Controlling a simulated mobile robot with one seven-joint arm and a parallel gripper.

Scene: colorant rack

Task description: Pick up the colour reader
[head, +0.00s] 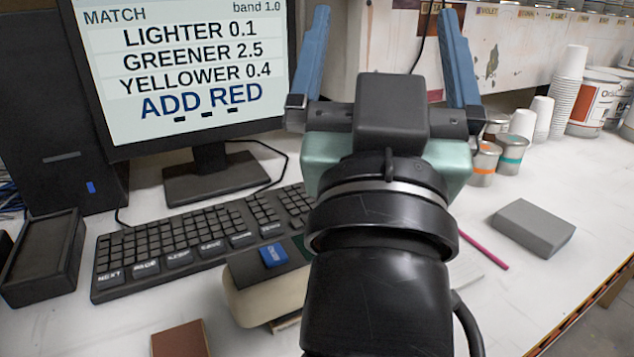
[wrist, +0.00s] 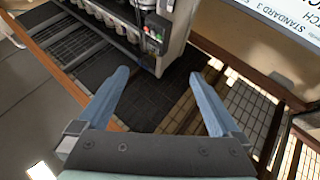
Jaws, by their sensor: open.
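What looks like the colour reader (head: 262,297) is a cream, rounded device with a dark top and a blue button. It lies on the white counter in front of the keyboard in the head view. My arm hides its right part. My gripper (head: 383,22) is raised above the counter, beyond the reader, with its blue fingers spread wide and pointing up in the picture. It is open and empty. The wrist view also shows the open gripper (wrist: 160,74), with nothing between the fingers. The reader is not visible there.
A keyboard (head: 190,240) and a monitor (head: 185,75) stand behind the reader. A black tray (head: 40,262) is at left, a brown block (head: 180,340) in front. A grey block (head: 533,228) and pink pencil (head: 484,250) lie right. The wrist view shows a machine with canisters (wrist: 110,20).

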